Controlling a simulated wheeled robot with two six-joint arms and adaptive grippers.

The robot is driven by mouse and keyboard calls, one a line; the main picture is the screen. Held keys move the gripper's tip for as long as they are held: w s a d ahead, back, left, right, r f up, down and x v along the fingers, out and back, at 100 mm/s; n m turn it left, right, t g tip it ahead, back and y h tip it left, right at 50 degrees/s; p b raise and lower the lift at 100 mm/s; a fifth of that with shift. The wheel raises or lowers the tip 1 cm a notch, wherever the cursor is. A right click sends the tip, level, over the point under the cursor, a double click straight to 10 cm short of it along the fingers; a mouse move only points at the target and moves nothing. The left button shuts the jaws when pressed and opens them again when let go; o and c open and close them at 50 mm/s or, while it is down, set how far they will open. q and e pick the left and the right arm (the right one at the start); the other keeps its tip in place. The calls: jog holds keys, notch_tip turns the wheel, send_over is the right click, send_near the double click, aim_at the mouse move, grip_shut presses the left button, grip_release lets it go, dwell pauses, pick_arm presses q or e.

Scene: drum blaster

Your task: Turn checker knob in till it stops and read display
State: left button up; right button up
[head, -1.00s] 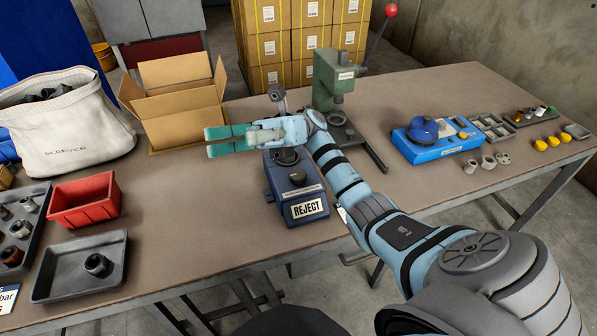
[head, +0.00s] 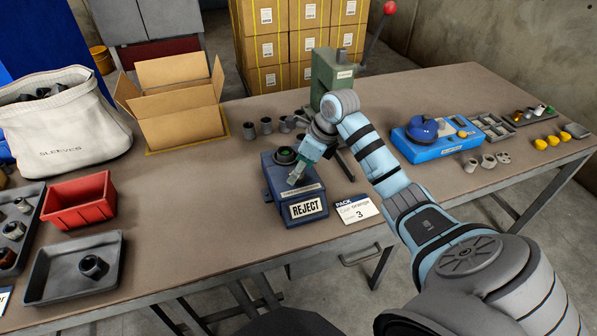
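The dark blue checker (head: 277,186) stands at the middle of the table's front part. Its display (head: 306,208) reads REJECT. A dark round sleeve or socket (head: 285,155) sits on its top. My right gripper (head: 297,176) points down at the checker's upper face, with its teal fingers where the knob was visible earlier. The fingers hide the knob, and I cannot tell whether they are closed on it. My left gripper is not in view.
A card (head: 357,210) reading PACK, orange, 3 lies right of the checker. Several grey sleeves (head: 266,125) stand behind it near a green press (head: 322,80). A grey tray (head: 52,286) with one sleeve, a red bin (head: 78,203) and an open carton (head: 180,128) are left.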

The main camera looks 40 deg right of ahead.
jog(key=shift+w+a+f, duration=0.15)
jog(key=shift+w+f, duration=0.05)
jog(key=shift+f, duration=0.35)
jog(key=c, duration=1.1)
jog(key=n+y+b, duration=0.1)
jog(key=n, duration=0.2)
jog(key=shift+w+f+g, duration=0.1)
jog(key=shift+g, duration=0.2)
jog(key=shift+c, duration=0.2)
jog(key=shift+n+b, duration=0.45)
jog(key=shift+n, duration=0.25)
jog(key=o, duration=1.1)
jog(key=shift+o, duration=0.2)
